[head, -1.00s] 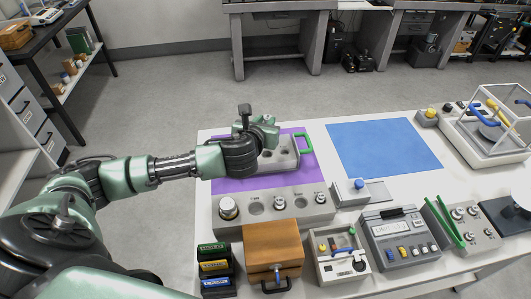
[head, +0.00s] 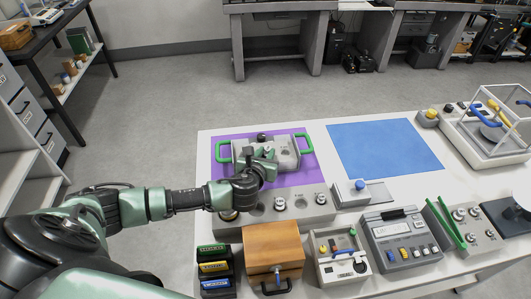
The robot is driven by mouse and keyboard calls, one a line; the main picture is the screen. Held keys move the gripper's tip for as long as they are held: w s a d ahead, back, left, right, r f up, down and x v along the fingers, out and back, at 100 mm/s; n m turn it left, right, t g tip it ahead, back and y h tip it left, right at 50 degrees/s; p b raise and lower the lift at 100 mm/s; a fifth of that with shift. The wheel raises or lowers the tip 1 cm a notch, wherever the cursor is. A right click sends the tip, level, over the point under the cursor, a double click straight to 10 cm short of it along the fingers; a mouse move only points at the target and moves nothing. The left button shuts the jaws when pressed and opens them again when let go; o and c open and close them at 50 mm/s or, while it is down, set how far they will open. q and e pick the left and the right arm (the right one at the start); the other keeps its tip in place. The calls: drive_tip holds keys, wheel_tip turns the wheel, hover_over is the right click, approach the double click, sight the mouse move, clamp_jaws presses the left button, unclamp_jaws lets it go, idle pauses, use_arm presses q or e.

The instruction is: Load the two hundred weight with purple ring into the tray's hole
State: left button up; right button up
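The grey tray (head: 288,146) with green handles lies on the purple mat (head: 297,178). My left gripper (head: 266,154) is low over the tray's left and middle part, and its wrist hides part of the tray top. I cannot make out its fingertips or whether it holds anything. A dark round knob (head: 262,137) shows just behind the gripper; I cannot tell what it belongs to. A grey weight block (head: 306,212) stands in front of the mat with metal weights and empty holes. No purple ring is readable on any weight. My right gripper is not in view.
A blue mat (head: 384,147) lies clear to the right. A wooden box (head: 272,247), stacked small cases (head: 215,267), a grey device (head: 402,238) and green tongs (head: 446,220) line the front edge.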

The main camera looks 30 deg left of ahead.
use_arm(q)
drive_tip(key=o, duration=0.4)
drive_tip(key=shift+o, duration=0.2)
drive_tip(key=shift+r, duration=0.1)
drive_tip(key=shift+s, duration=0.1)
drive_tip(key=v, duration=1.2)
drive_tip(key=shift+b, duration=0.3)
drive_tip(key=shift+d, duration=0.1)
